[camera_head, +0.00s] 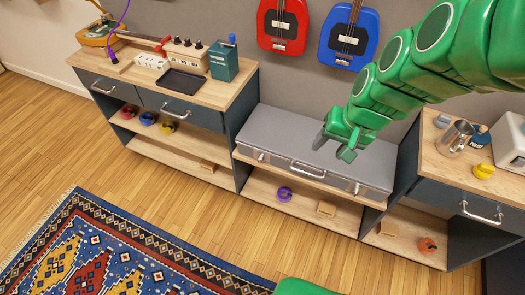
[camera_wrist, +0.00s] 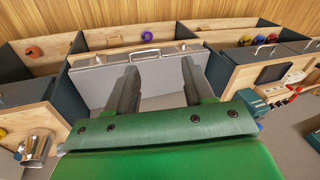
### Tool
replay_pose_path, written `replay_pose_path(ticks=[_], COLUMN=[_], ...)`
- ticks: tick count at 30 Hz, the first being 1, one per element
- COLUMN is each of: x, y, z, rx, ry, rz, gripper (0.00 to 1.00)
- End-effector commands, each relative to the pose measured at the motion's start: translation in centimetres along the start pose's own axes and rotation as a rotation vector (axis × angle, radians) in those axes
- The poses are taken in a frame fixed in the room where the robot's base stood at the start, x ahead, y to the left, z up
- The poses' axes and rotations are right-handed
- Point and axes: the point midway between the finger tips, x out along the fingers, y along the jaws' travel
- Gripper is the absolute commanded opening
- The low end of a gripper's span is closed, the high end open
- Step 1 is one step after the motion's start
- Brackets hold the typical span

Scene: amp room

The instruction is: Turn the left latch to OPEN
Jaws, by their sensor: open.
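A grey hard case (camera_head: 285,130) lies closed on the low middle shelf unit. Its left latch (camera_head: 260,156) is a small silver piece on the front edge, left of the handle (camera_head: 307,170); its exact turn is too small to tell. The right latch (camera_head: 358,188) sits right of the handle. My gripper (camera_head: 336,143) is over the right half of the case lid, open and empty, apart from both latches. In the wrist view my two fingers (camera_wrist: 160,78) are spread over the lid, with the case's handle (camera_wrist: 145,52) beyond them.
A left cabinet (camera_head: 210,92) carries pedals, a tray and a teal box (camera_head: 224,62). A right cabinet (camera_head: 440,160) holds a metal mug (camera_head: 455,137). Red (camera_head: 283,25) and blue (camera_head: 348,38) guitars hang behind. The floor in front is clear, with a patterned rug (camera_head: 120,250).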

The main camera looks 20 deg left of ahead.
Motion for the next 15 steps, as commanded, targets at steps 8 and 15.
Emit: replay_pose_path(ticks=[8,15], x=[5.1,9.9], y=[-5.5,-9.8], z=[-5.6,-9.3], rx=[-0.012,0.002], ry=[0.078,0.143], rz=[-0.079,-0.127], gripper=[0.53,0.53])
